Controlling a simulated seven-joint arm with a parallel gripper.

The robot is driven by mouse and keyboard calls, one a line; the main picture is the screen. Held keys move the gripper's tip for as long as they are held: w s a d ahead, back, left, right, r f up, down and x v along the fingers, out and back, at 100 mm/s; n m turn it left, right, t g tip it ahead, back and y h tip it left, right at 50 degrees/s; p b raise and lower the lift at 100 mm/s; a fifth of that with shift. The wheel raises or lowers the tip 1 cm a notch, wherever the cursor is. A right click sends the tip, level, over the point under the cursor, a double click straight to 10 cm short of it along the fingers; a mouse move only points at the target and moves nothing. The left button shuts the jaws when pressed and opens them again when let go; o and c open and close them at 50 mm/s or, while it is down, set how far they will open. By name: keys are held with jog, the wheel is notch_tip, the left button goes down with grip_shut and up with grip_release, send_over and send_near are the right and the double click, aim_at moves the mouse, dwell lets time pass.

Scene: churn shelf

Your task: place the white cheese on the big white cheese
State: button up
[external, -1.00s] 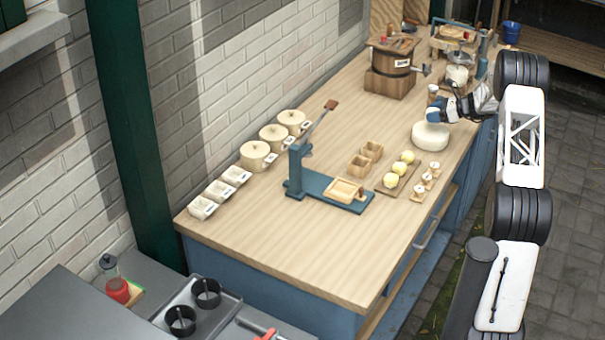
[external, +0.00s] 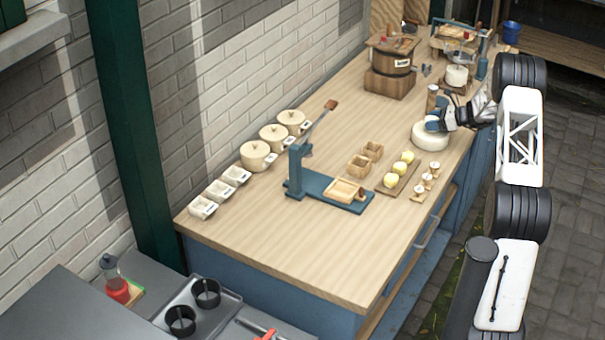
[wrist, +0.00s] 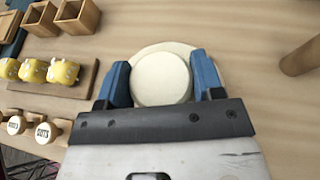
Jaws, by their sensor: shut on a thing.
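The white cheese (wrist: 160,78) is a smooth round disc between the two blue fingers of my gripper (wrist: 165,80) in the wrist view. My gripper is shut on it. The big white cheese (wrist: 172,46) is below it, its wider rim showing beyond the smaller disc. In the external view the big white cheese (external: 430,141) stands on the wooden table, and my gripper (external: 434,125) is right over its top. I cannot tell whether the two cheeses touch. The held cheese is mostly hidden by the fingers there.
Yellow pieces (external: 397,168) on a board, small wooden boxes (external: 366,158) and labelled knobs (external: 428,178) stand nearby on the near side. A brown cylinder (wrist: 300,58) stands to the right in the wrist view. Another white round piece (external: 457,76) and a wooden barrel (external: 390,68) are farther back.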

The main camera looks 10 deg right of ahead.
jog(key=shift+f, duration=0.1)
jog(key=o, duration=1)
jog(key=shift+d, duration=0.1)
jog(key=v, duration=1.2)
